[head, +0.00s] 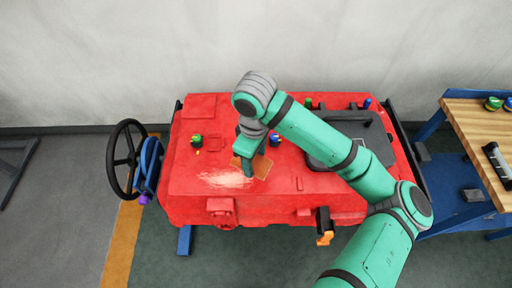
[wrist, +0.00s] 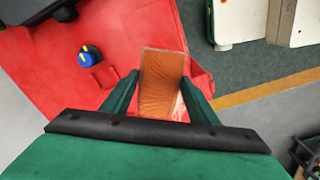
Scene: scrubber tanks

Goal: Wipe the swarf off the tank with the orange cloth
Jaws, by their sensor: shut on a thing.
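The red tank (head: 290,205) stands in the middle of the head view. A pale, streaky patch of swarf (head: 226,179) lies on its top, left of centre. My gripper (head: 250,165) is over the tank top, just right of the swarf. In the wrist view the orange cloth (wrist: 164,80) sits between my two green fingers. I cannot tell whether the cloth touches the tank top.
Knobs stand on the tank, one green-topped (head: 196,140) and one blue-topped (head: 274,139). A black lid (head: 340,145) covers its right part. A black handwheel (head: 126,160) is at the left end. A wooden-topped bench (head: 480,125) stands at right. A grey wall is behind.

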